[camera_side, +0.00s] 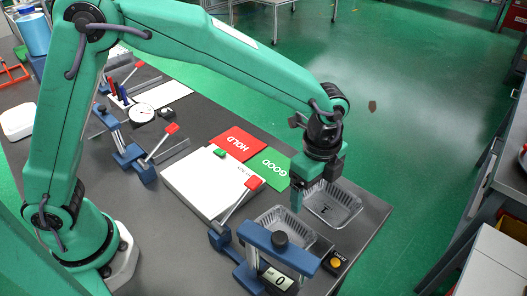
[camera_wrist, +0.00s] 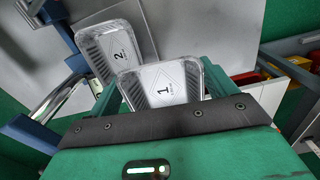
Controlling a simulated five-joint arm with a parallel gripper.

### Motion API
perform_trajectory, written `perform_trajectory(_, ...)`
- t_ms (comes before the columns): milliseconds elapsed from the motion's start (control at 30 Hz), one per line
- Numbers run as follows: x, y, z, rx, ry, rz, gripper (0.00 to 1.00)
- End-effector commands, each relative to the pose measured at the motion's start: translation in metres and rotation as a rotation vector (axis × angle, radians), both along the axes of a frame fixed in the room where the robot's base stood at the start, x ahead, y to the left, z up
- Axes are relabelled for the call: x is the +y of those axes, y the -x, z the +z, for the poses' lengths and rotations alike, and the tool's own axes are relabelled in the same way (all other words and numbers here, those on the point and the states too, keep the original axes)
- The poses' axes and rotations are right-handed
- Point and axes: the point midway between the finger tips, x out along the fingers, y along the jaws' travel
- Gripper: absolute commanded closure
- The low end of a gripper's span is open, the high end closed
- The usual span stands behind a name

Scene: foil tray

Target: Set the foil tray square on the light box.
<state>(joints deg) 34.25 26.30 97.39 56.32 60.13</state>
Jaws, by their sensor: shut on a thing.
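My gripper (camera_side: 304,194) is over the front right of the bench, pointing down. In the wrist view its green fingers (camera_wrist: 162,82) stand on both sides of a foil tray marked 1 (camera_wrist: 161,72), shut on it. In the side view this shiny tray (camera_side: 340,208) is right of the near finger; the far finger is hidden. A second foil tray, marked 2 (camera_wrist: 112,45), is partly behind it in the wrist view; in the side view it (camera_side: 297,229) is behind a blue frame. The flat white box (camera_side: 195,183), seemingly the light box, lies left of my gripper.
A red HOLD card (camera_side: 237,142) and green GOOD card (camera_side: 270,169) lie behind the white box. A red-handled clamp (camera_side: 240,198) crosses its right side. A blue gauge frame (camera_side: 280,253) reading 0 and a yellow button (camera_side: 336,262) are in front. The bench edge is close on the right.

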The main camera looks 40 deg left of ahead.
Motion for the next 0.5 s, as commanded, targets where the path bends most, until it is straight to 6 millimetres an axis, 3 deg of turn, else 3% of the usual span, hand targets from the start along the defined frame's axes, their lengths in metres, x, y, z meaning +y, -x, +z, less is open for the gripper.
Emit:
perform_trajectory(300, 0.000, 0.000, 0.002, -0.001, 0.000, 0.000, 0.47)
perform_trajectory(500, 0.000, -0.001, 0.019, -0.003, 0.002, 0.000, 0.47)
